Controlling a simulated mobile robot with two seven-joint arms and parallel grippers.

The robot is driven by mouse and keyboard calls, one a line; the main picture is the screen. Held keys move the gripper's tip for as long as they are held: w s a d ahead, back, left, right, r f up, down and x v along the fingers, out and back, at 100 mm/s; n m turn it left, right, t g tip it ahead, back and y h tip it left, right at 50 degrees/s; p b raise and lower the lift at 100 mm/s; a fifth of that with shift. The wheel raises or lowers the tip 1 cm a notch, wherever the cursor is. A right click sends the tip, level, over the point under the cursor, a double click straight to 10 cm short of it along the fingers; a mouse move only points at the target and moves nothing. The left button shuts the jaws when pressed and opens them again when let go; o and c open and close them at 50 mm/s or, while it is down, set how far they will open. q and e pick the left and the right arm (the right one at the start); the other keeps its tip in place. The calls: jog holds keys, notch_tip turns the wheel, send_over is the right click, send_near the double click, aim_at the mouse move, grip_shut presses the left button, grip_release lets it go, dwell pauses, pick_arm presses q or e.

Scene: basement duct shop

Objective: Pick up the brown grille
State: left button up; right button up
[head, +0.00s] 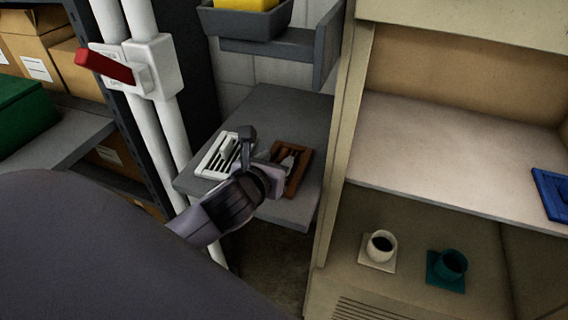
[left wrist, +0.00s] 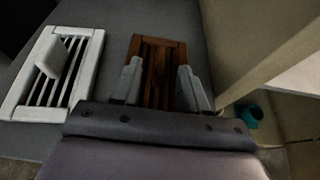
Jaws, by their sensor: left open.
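The brown grille (head: 303,165) lies flat on a grey shelf, partly covered by my left gripper in the head view. In the left wrist view the brown grille (left wrist: 158,50) is a slatted rectangle lying straight ahead of the fingers. My left gripper (head: 290,158) is over it, and in the left wrist view its two fingers (left wrist: 158,84) are apart with the grille's slats showing between them. The fingers hide parts of its near sides, and I cannot tell whether they touch it. My right gripper is not in view.
A white grille (left wrist: 60,75) with a raised tab lies left of the brown one on the grey shelf (head: 277,103). A beige cabinet wall (head: 338,130) rises close on the right. White pipes with a red-handled box (head: 150,68) stand left. A grey bin (head: 245,22) hangs above.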

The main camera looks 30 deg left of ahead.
aim_at(283, 154)
pick_arm(q)
jog(key=shift+x, duration=2.45)
jog(key=shift+r, duration=0.15)
grip_shut()
